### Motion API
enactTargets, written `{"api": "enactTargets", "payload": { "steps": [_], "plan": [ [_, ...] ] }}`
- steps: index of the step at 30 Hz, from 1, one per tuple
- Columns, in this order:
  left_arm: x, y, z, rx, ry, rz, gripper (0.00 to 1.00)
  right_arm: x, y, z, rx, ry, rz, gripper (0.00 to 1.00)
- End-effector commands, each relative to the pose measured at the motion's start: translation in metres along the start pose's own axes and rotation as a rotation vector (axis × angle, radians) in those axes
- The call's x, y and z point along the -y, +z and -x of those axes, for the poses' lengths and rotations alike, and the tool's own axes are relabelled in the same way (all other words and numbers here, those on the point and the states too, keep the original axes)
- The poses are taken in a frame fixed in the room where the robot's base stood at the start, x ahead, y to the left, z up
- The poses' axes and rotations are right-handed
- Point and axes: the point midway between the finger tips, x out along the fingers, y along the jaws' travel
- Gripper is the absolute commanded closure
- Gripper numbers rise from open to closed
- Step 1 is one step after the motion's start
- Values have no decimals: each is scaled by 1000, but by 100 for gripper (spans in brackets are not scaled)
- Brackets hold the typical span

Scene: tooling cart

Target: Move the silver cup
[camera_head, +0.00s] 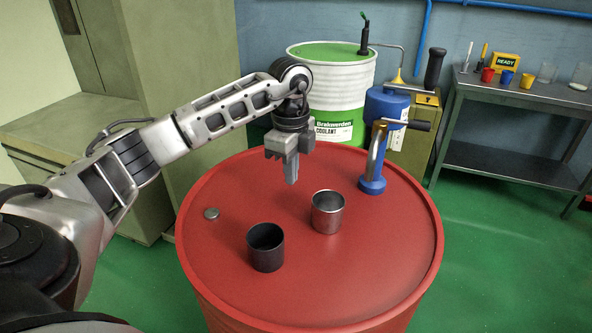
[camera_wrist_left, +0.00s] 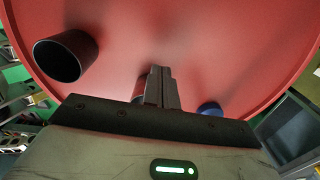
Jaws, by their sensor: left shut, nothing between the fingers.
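The silver cup (camera_head: 327,212) stands upright with its open mouth up on the red drum top (camera_head: 350,275), right of the middle. My left gripper (camera_head: 291,180) is shut and empty, pointing down, behind and a little left of the cup in the head view. In the left wrist view the shut fingers (camera_wrist_left: 162,88) show over the red surface, and a small part of the silver cup (camera_wrist_left: 139,90) shows beside them, mostly hidden. My right gripper is in neither view.
A black cup (camera_head: 266,248) stands left of and nearer than the silver cup; it also shows in the wrist view (camera_wrist_left: 66,58). A small round metal disc (camera_head: 211,214) lies at the left. A blue-based hand pump (camera_head: 373,184) stands at the back right. The drum's front right is clear.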

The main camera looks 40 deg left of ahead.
Motion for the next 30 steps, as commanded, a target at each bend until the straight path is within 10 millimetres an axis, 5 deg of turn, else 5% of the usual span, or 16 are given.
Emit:
{"api": "enactTargets", "payload": {
  "steps": [10,18,30],
  "plan": [
    [-1,0,-74,1,5,-2,100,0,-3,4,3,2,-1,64],
    [0,-36,-70,0,1,-4,100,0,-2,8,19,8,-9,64],
    [0,-40,-71,0,0,-3,100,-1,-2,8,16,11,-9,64]
  ]
}}
